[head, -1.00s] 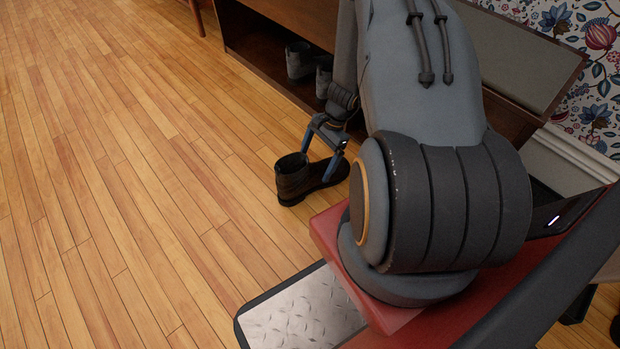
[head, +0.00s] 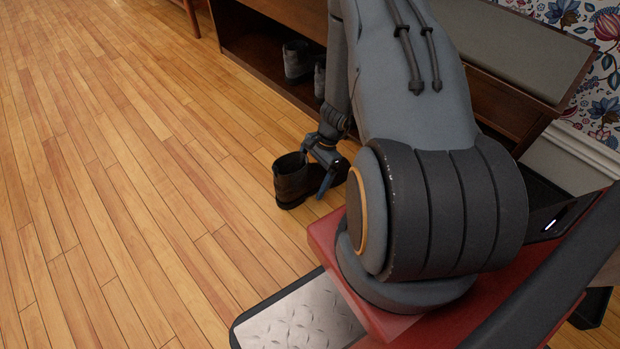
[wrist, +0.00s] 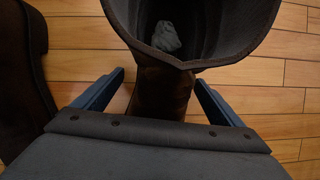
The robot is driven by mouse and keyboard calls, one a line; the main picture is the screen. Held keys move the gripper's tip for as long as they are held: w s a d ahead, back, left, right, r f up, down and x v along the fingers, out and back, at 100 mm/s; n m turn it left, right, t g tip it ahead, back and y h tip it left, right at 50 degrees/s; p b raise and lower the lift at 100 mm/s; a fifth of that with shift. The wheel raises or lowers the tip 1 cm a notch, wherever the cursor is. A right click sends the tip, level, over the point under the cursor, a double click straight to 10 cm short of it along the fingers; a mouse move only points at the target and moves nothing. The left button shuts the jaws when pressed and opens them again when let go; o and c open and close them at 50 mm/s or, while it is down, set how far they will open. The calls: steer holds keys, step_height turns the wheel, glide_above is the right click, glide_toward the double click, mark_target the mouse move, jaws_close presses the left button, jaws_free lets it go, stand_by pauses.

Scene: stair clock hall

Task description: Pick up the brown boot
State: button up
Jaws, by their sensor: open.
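The brown boot (head: 290,181) stands upright on the wood floor in the head view, its open top up. My gripper (head: 315,170) is at the boot, with one finger near the top of its shaft and the other by its near right side. In the wrist view, the boot's dark opening (wrist: 205,25) fills the top, with something grey inside. The boot's brown body (wrist: 160,92) lies between the two spread blue fingers of my gripper (wrist: 160,82). A gap shows between the left finger and the boot. Contact at the right finger is unclear.
A dark wooden bench (head: 262,52) with an open lower shelf stands behind the boot. Grey footwear (head: 297,62) stands in it. A dark brown shape (wrist: 22,75) fills the wrist view's left edge; I cannot tell what it is. The floor (head: 120,200) to the left is clear.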

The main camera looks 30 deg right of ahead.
steer(key=c, duration=1.6)
steer(key=shift+r, duration=0.15)
